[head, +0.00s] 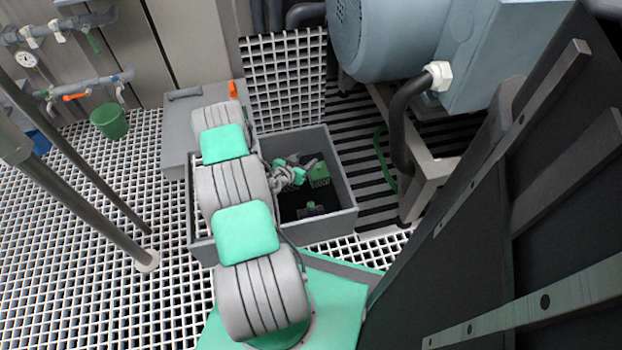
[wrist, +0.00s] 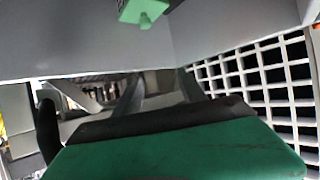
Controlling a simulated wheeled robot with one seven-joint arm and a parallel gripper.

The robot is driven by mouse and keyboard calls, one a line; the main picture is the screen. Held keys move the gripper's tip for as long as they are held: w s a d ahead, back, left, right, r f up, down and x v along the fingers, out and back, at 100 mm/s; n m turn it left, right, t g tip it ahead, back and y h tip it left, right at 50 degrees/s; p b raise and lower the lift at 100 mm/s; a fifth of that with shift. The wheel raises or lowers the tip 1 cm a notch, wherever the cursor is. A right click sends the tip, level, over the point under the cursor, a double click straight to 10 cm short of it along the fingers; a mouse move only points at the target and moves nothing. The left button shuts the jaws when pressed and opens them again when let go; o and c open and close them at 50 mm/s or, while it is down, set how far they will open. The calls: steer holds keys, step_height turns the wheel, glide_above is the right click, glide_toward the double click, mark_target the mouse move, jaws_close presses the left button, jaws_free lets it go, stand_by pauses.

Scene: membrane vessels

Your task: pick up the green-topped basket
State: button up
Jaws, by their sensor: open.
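A small box with a green top (head: 319,173) sits inside a grey open bin (head: 335,228) in the head view. A second small dark piece with a green knob (head: 311,208) lies nearer the bin's front wall; I cannot tell which of the two is the basket. My gripper (head: 300,174) is down in the bin, left of and close beside the green-topped box, open. In the wrist view, its two grey fingers (wrist: 158,92) stand apart with nothing seen between them. A green piece with a light green knob (wrist: 145,10) shows at the top edge, clear of the fingers.
The bin's walls surround my gripper closely. A grey case (head: 178,128) stands behind left of the bin, and a blue-grey motor (head: 395,35) with a dark pipe is at the back right. A green bucket (head: 110,122) is at the left. White grating floor lies open at left.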

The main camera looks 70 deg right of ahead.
steer(key=b, duration=0.4)
glide_toward(318, 167)
steer(key=d+f, duration=0.2)
steer(key=b+x, duration=0.1)
steer(key=x, duration=0.2)
steer(key=b+x, duration=0.2)
steer(key=x, duration=0.1)
steer(key=shift+s+d+r, duration=0.1)
steer(key=shift+s+r, duration=0.05)
steer(key=shift+s, duration=0.1)
steer(key=shift+d+r, duration=0.1)
steer(key=shift+d, duration=0.15)
steer(key=shift+c, duration=0.6)
jaws_close()
